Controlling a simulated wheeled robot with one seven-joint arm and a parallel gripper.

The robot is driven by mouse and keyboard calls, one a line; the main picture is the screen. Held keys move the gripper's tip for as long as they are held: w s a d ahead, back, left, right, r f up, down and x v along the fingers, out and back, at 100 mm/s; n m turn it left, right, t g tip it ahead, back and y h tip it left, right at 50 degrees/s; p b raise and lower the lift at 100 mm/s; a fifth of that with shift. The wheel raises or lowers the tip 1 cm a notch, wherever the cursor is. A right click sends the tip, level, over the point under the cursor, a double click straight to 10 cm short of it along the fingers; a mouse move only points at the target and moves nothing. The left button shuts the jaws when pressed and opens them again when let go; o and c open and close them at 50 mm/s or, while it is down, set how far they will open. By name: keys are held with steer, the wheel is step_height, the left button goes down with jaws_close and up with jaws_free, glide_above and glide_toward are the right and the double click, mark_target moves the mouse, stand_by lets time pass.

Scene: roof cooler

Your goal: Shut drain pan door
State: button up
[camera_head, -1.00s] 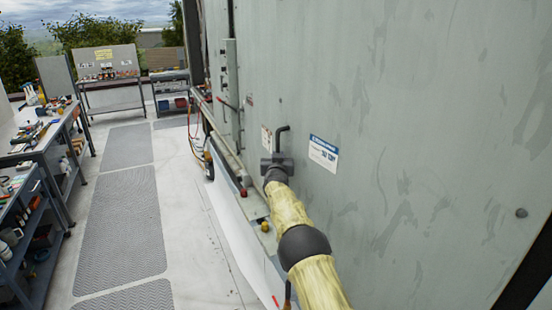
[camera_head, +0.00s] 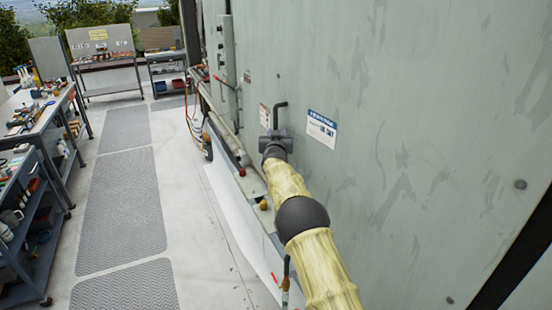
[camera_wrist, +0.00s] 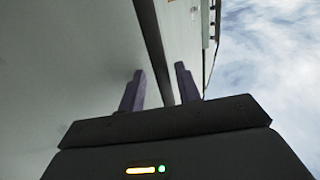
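The pale panel face (camera_wrist: 65,70) fills the left of that view. Whether the panel stands ajar is unclear.
A white label (camera_head: 321,129) is on the panel right of the handle. Pipes and a yellow knob (camera_head: 263,204) run along the unit's base. Workbenches with tools (camera_head: 35,125) stand at the left. The walkway with grey mats (camera_head: 125,205) is clear.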

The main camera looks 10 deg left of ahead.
steer(key=s+d+b, duration=0.1)
steer(key=s+b, duration=0.8)
steer(key=s, duration=0.7)
steer(key=shift+s+d, duration=0.15)
steer(key=shift+d, duration=0.05)
steer(key=shift+f, duration=0.1)
